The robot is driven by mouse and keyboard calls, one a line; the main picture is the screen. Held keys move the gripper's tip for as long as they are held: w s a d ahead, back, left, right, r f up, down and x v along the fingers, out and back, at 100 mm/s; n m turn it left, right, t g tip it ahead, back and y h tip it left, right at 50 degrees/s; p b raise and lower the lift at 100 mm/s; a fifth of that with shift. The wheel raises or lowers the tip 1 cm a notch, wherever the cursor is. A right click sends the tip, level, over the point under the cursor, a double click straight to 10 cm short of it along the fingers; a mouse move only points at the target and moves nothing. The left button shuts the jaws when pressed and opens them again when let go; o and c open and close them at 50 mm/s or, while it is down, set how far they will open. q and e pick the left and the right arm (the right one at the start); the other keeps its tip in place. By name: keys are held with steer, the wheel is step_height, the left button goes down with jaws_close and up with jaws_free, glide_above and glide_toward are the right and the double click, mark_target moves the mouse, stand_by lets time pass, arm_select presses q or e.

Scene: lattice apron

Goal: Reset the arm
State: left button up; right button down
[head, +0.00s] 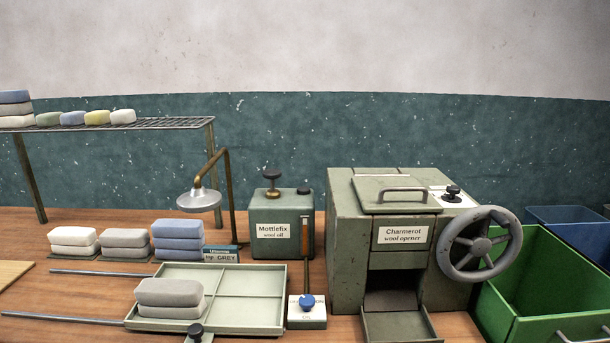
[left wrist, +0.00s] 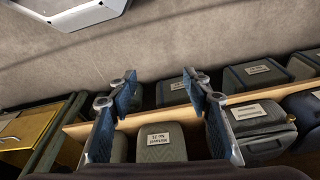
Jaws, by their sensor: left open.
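My left gripper (left wrist: 160,78) shows only in the left wrist view. Its two blue-grey fingers stand wide apart with nothing between them. I cannot tell how far the fingers are from the bins. Neither gripper shows in the head view.
In the head view, a divided tray (head: 245,310) holds stacked grey blocks (head: 170,292). The Charmerot machine (head: 347,240) has a handwheel (head: 480,245). A green crate (head: 540,285) stands right.

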arm_select(q)
steer(key=s+a+f+g, duration=0.1)
steer(key=s+a+f, duration=0.2)
steer(key=s+f, duration=1.6)
step_height(320, 180, down, 2)
steer(key=shift+a+f+g, duration=0.15)
steer(key=shift+f+g, duration=0.05)
steer(key=shift+g, duration=0.1)
